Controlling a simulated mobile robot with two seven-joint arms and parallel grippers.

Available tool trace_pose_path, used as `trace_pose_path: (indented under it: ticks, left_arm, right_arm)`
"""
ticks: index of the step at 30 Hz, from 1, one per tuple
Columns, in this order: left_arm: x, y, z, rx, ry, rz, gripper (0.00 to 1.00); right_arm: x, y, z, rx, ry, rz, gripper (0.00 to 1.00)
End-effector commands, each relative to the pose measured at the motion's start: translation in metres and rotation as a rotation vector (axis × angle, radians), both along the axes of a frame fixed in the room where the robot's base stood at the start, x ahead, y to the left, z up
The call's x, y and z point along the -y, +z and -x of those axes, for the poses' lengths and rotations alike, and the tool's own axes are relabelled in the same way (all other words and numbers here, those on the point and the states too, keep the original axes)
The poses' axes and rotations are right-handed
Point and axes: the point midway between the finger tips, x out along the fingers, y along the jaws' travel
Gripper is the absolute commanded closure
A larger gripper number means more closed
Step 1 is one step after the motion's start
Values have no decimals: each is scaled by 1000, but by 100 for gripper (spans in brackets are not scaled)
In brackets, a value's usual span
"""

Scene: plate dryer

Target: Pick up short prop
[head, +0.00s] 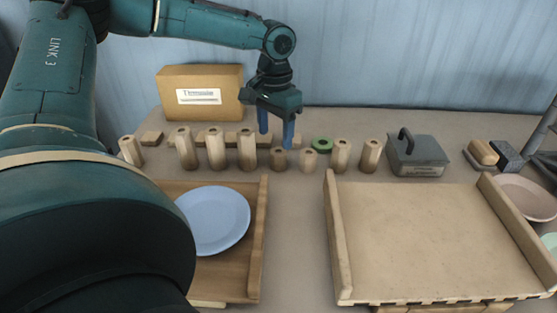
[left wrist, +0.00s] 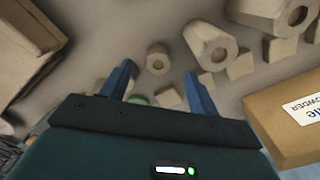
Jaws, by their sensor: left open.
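Two short wooden props, one at the left (head: 279,159) and one at the right (head: 309,160), stand in the row of taller props in the head view. My left gripper (head: 276,137) is open and empty, its fingers pointing down above and slightly behind the left short prop. In the left wrist view, a short round prop with a hole (left wrist: 158,58) shows near and between the fingertips of the open gripper (left wrist: 160,69); I cannot tell which short prop it is. My right gripper is not in view.
Taller props stand on both sides, such as one at left (head: 248,150) and one at right (head: 341,156). A green ring (head: 322,145) lies behind. A blue plate (head: 214,221) lies in a wooden tray (head: 256,240).

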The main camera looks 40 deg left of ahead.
Motion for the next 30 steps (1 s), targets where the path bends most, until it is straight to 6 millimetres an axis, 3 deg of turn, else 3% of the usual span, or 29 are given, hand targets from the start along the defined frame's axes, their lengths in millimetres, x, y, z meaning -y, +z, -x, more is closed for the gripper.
trace_pose_path:
  ticks: [18, 26, 30]
  left_arm:
    - [1, -68, -4, -1, 0, -1, 39]
    - [1, -70, -4, 1, 0, -1, 39]
    - [1, -70, -4, 1, 0, -1, 50]
  right_arm:
    - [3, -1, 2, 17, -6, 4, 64]
    - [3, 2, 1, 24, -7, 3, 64]
    - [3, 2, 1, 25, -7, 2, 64]
